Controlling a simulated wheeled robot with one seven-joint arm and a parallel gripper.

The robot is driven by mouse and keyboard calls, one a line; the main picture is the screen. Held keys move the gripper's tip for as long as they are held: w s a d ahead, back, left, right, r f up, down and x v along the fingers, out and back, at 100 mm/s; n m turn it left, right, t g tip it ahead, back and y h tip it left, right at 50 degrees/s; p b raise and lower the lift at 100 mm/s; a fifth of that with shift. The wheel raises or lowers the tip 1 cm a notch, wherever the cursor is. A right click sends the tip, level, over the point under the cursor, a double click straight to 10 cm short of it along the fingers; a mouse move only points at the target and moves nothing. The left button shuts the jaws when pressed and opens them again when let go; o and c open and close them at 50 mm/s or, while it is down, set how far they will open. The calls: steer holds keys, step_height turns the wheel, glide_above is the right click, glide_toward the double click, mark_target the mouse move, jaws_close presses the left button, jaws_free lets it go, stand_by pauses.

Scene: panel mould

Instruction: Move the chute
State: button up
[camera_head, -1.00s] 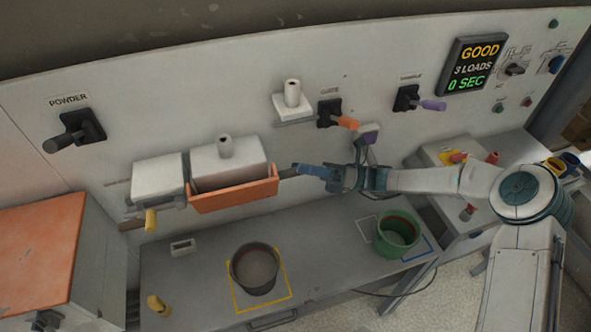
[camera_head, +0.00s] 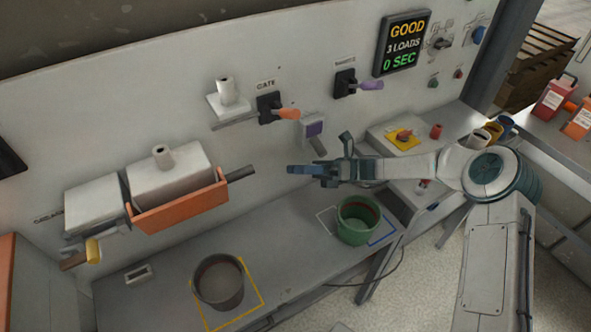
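The chute seems to be the orange trough (camera_head: 180,207) on the wall at left, under a white box (camera_head: 172,176). A dark bar (camera_head: 240,173) sticks out to the right from its right end. My gripper (camera_head: 291,170) is to the right of that bar, apart from it in the picture, pointing left. No object shows in its fingers. They are seen side-on and small, so I cannot tell whether they are open or shut. The inside of the trough is mostly hidden by its front wall and the white box.
A grey pot (camera_head: 219,284) stands in a yellow outline on the bench (camera_head: 290,205). A green pot (camera_head: 358,221) stands further right. The gate lever (camera_head: 288,113) and a purple lever (camera_head: 370,85) stick out above my gripper. The display (camera_head: 403,43) reads GOOD, 3 LOADS, 0 SEC.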

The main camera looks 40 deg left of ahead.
steer(key=shift+s, duration=0.35)
jaws_close()
steer(key=s+d+r+m+t+y+b, duration=0.2)
steer(key=s+d+m+t+y+b, duration=0.2)
steer(key=s+d+m+t+b, duration=0.75)
steer(key=a+r+m+g+p, duration=0.1)
steer(key=a+p, duration=0.3)
steer(key=a, duration=1.1)
steer(key=shift+w+r+m+g, duration=0.2)
steer(key=shift+w+m+g, duration=0.25)
steer(key=shift+m+g, duration=0.15)
